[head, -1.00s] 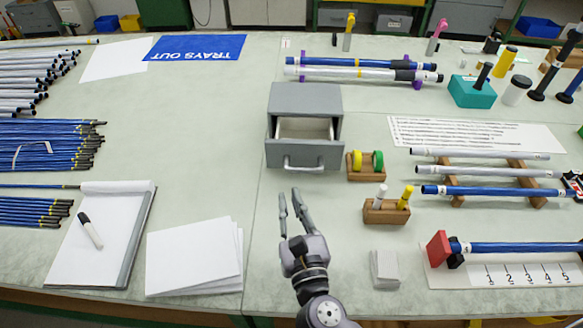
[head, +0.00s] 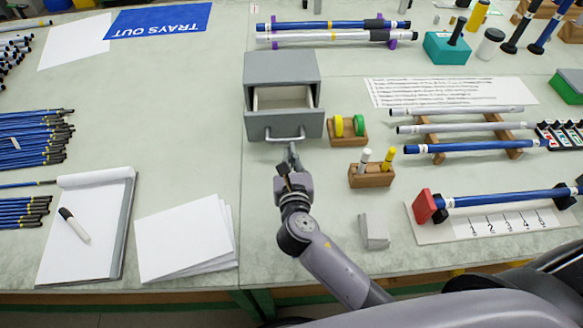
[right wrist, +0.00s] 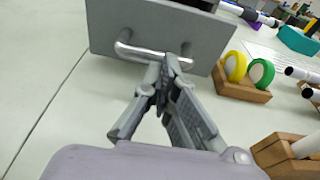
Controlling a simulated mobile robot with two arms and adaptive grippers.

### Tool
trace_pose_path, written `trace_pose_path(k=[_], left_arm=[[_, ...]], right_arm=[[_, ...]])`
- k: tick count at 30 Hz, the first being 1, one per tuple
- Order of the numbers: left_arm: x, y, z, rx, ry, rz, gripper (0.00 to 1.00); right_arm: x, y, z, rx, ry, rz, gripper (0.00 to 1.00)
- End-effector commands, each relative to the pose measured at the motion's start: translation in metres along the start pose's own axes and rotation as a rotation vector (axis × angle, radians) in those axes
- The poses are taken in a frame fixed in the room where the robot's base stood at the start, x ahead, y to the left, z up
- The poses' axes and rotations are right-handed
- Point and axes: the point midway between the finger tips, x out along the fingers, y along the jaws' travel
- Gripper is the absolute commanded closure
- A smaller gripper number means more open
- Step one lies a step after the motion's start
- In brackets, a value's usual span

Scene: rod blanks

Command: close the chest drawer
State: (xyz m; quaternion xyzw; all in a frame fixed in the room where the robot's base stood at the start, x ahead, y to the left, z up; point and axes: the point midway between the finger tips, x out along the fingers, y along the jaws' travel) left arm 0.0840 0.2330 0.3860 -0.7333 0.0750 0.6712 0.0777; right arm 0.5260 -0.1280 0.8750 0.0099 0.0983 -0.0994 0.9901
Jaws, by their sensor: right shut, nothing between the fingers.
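The grey chest (head: 282,68) stands on the bench, its single drawer (head: 285,124) pulled out toward me, with the empty-looking inside showing from above. The drawer has a metal bar handle (right wrist: 150,52) on its front. My right gripper (head: 291,150) is shut and empty, its fingertips right at the handle; in the right wrist view the fingertips (right wrist: 168,70) overlap the handle's right half. I cannot tell whether they touch it. My left gripper is not in view.
A wooden holder with yellow and green tape rolls (head: 347,138) stands just right of the drawer. Paper sheets (head: 186,240) lie left of my right arm. The bench left of the chest is clear.

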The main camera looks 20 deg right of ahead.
Motion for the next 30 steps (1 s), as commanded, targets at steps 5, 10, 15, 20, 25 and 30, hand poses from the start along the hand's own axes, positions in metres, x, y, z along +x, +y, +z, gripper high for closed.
trace_pose_path(k=[5, 10, 15, 20, 25, 30], left_arm=[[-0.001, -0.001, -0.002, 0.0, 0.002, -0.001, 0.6], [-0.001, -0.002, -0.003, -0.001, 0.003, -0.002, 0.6], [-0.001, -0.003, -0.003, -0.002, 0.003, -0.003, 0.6], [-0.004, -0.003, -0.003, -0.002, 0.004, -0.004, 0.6], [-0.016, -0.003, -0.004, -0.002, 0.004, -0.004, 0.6], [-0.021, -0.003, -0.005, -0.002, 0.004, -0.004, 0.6]], right_arm=[[0.017, 0.0, 0.001, -0.001, -0.002, 0.0, 1.0], [0.021, 0.0, 0.0, 0.0, 0.0, 0.0, 1.0], [0.021, 0.0, 0.0, 0.0, -0.001, 0.001, 1.0], [0.025, 0.0, 0.002, -0.001, -0.002, 0.0, 1.0], [0.056, 0.0, 0.013, -0.002, -0.005, 0.0, 1.0], [0.097, 0.0, 0.018, -0.002, -0.004, -0.001, 1.0]])
